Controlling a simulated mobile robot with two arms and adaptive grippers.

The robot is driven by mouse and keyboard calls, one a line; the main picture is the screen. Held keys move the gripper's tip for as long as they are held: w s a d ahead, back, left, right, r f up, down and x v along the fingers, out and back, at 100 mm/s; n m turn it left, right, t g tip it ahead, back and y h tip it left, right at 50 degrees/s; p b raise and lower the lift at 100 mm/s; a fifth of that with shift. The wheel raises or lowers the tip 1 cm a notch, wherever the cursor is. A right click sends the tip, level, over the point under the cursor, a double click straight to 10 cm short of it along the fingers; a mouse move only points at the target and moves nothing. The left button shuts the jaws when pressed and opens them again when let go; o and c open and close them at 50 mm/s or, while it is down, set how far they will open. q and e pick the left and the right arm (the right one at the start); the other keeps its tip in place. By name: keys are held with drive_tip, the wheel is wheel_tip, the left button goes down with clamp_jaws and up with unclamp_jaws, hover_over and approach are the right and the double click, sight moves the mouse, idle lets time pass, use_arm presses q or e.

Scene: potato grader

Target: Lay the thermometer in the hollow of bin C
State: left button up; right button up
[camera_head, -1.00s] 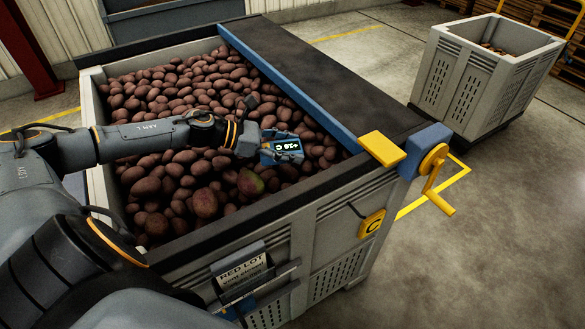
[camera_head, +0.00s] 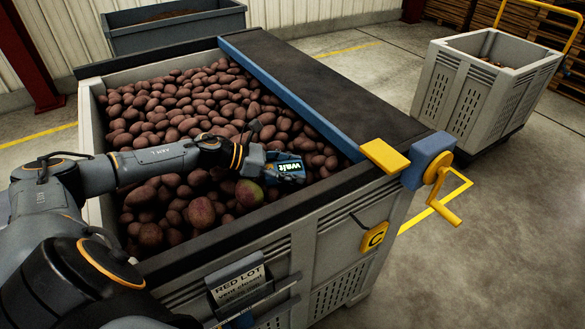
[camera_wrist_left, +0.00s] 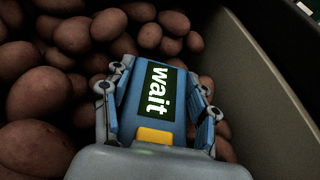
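The thermometer (camera_head: 285,168) is a blue device whose lit screen reads "wait". It also shows in the left wrist view (camera_wrist_left: 155,85), with a yellow patch at its near end. My left gripper (camera_head: 272,165) is shut on it, one finger along each side, low over the potatoes. Bin C (camera_head: 345,255) is a grey crate with a yellow C tag (camera_head: 374,237), filled with reddish-brown potatoes (camera_head: 180,110). I cannot make out the hollow clearly; the gripper and thermometer cover part of the heap. Contact between thermometer and potatoes cannot be told. My right gripper is out of view.
A blue bar (camera_head: 290,95) and dark belt (camera_head: 320,85) border the heap on the right. A yellow crank (camera_head: 440,190) is at the bin's corner. A greenish potato (camera_head: 249,192) lies near the gripper. Another grey crate (camera_head: 480,95) stands at the right, with open floor before it.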

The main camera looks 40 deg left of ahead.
sight(289, 167)
use_arm(q)
drive_tip(key=o, duration=0.4)
drive_tip(key=shift+c, duration=0.2)
drive_tip(key=shift+r, duration=0.25)
drive_tip(key=shift+s+a+f, duration=0.15)
drive_tip(key=shift+s+a, duration=0.1)
drive_tip(key=shift+a, duration=0.05)
drive_tip(key=v, duration=0.4)
drive_tip(key=shift+s+a+b, duration=0.25)
drive_tip(key=shift+s+b, duration=0.05)
drive_tip(key=p+v, duration=0.1)
drive_tip(key=v, duration=0.1)
drive_tip(key=r+p+v, duration=0.1)
drive_tip(key=v, duration=0.2)
drive_tip(key=shift+d, duration=0.1)
drive_tip(key=shift+s+a+r+p, duration=0.15)
drive_tip(key=shift+s+a+p, duration=0.25)
drive_tip(key=shift+a+p, duration=0.2)
